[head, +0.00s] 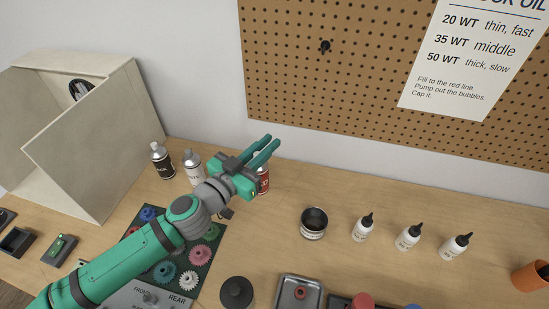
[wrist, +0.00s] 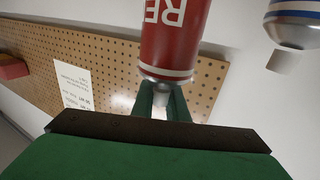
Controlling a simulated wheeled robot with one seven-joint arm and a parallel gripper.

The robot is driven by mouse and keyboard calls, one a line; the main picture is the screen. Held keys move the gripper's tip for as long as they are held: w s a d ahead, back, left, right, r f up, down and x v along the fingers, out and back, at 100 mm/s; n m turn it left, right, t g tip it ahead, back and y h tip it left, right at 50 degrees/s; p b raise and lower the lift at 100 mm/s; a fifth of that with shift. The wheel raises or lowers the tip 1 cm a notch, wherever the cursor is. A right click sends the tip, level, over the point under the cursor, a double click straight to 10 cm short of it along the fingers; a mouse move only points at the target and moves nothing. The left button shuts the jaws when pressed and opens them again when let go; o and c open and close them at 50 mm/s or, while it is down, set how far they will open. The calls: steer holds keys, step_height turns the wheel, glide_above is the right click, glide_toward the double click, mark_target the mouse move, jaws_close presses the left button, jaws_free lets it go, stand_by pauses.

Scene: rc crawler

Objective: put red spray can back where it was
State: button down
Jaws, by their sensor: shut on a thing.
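The red spray can (head: 263,179) is upright at the back of the bench, mostly hidden behind my gripper (head: 272,142) in the head view. In the wrist view the red can (wrist: 173,38) appears inverted, with white lettering and a white band. My gripper (wrist: 162,100) is shut on the can's pale cap, between its two green fingers. I cannot tell whether the can's base touches the bench. A white can with a blue band (wrist: 295,27) shows beside it. In the head view, a dark can (head: 162,160) and a white can (head: 193,167) stand to the left.
A pale open box (head: 75,130) stands at the left. A mat (head: 212,243) with several coloured gears lies below my arm. A black tin (head: 313,222) and white bottles (head: 362,228) stand to the right. The pegboard (head: 375,75) is behind. Bench between can and tin is clear.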

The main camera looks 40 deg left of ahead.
step_height(320, 180, down, 6)
steer(key=w, duration=0.2)
steer(key=shift+d, duration=0.35)
steer(key=shift+w, duration=0.15)
steer(key=c, duration=2)
jaws_free()
steer(key=shift+o, duration=1.3)
steer(key=shift+a, duration=0.1)
steer(key=s+d, duration=0.1)
steer(key=s, duration=1.1)
steer(key=shift+d, duration=0.3)
